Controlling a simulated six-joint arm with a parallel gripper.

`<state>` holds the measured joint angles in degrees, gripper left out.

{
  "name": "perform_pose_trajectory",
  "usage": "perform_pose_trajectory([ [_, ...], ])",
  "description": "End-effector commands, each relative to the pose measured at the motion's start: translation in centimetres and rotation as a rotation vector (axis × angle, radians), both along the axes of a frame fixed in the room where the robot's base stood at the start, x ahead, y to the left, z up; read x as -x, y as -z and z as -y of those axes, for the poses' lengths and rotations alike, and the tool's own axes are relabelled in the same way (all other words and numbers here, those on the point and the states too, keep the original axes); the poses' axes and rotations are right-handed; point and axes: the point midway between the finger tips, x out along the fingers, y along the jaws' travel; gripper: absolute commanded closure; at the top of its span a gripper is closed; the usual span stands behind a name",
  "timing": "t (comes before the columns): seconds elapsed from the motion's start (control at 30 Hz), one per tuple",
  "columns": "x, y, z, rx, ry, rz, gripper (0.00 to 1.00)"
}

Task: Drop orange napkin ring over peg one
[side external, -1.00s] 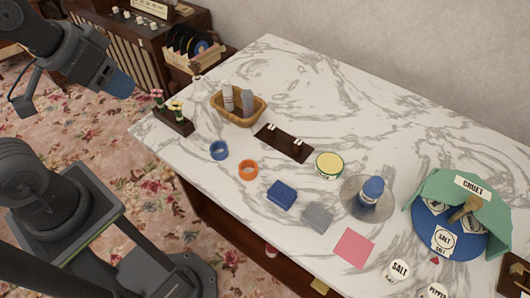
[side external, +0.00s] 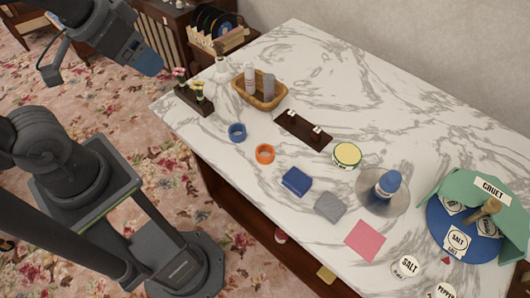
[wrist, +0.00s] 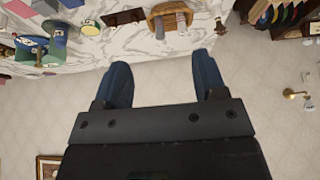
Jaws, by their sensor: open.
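The orange napkin ring (side external: 265,153) lies flat on the marble table, below and right of a blue ring (side external: 237,132). A dark wooden board (side external: 295,134) lies above and right of the orange ring, with two small white marks or parts on it; the pegs and their numbering are too small to read. The board also shows near the top of the wrist view (wrist: 122,17). My gripper (side external: 150,62) hangs off the table's left end, above the floor and far from the rings. In the wrist view my gripper (wrist: 163,75) has its blue fingers apart, with nothing between them.
A wicker basket (side external: 260,104) with shakers and a flower planter (side external: 192,101) stand at the table's left end.

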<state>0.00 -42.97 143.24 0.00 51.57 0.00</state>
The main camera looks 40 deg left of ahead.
Motion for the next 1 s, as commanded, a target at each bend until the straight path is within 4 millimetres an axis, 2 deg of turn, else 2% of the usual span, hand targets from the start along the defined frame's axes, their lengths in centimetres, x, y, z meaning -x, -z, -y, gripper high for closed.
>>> perform_pose_trajectory([
  [0.1, 0.0, 0.0, 0.0, 0.000, 0.000, 0.000, 0.25],
  [0.33, -0.1, 0.0, 0.1, 0.002, -0.002, -0.003, 0.25],
  [0.47, -1.3, 0.1, 0.6, 0.027, -0.027, -0.038, 0.25],
  [0.63, -4.9, 1.1, 2.7, 0.095, -0.119, -0.137, 0.25],
  [0.77, -8.0, 2.8, 5.0, 0.136, -0.211, -0.222, 0.25],
  [0.87, -10.1, 4.8, 7.0, 0.154, -0.286, -0.287, 0.25],
  [1.0, -12.6, 8.4, 10.2, 0.164, -0.394, -0.370, 0.25],
])
